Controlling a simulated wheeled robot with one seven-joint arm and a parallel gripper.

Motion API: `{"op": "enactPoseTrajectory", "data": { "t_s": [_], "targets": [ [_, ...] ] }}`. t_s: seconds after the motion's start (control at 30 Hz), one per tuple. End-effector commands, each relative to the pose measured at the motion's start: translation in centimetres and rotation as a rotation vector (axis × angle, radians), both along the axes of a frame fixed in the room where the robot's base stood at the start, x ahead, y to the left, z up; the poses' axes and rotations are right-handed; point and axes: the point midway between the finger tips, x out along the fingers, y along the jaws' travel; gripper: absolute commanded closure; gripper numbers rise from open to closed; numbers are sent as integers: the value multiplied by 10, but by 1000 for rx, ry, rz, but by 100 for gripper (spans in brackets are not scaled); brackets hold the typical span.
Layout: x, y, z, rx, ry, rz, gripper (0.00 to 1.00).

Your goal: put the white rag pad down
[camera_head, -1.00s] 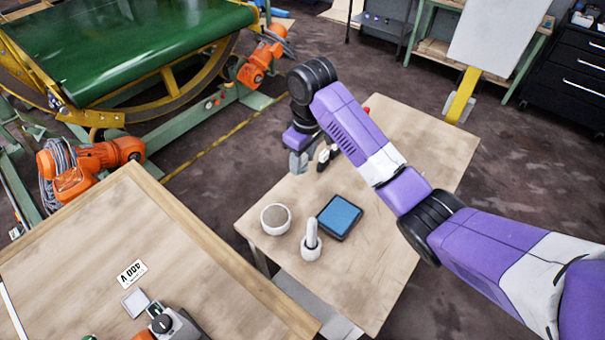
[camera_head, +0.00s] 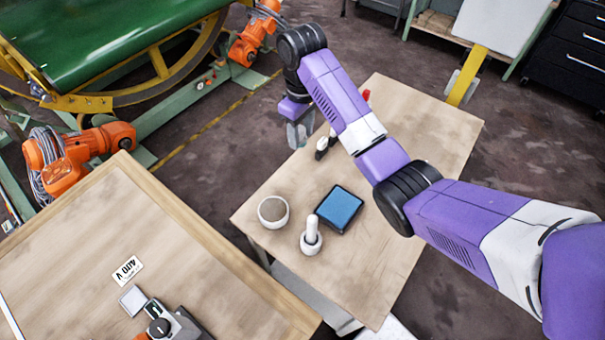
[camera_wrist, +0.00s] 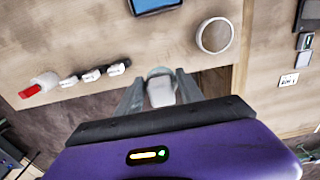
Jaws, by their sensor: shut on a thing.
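My gripper (camera_head: 299,133) is at the left long edge of the small wooden table (camera_head: 425,140), above it by an amount I cannot judge. In the wrist view my gripper (camera_wrist: 160,92) is shut on a pale, whitish pad (camera_wrist: 161,91), which shows between the two grey fingers. The pad overlaps the table's edge in that view, with dark floor beside it. In the head view the pad is mostly hidden by the fingers and cannot be made out clearly.
The small table holds a round white pot (camera_head: 273,211), a blue pad in a black case (camera_head: 340,209), a white handled piece (camera_head: 311,238) and several small bottles (camera_wrist: 93,75). Another wooden table (camera_head: 80,240) carries a label and a grey square (camera_head: 132,300). The small table's right side is bare.

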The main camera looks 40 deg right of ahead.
Motion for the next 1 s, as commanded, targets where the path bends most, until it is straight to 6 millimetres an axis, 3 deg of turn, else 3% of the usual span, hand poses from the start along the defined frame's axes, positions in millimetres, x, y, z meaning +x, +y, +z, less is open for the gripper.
{"op": "enactPoseTrajectory", "data": {
  "t_s": [0.47,0.6,1.0],
  "targets": [
    [-5,-1,-79,-2,13,-2,88],
    [-6,-1,-110,0,15,-2,88],
    [-5,-1,-150,-1,14,-1,88]
  ]
}}
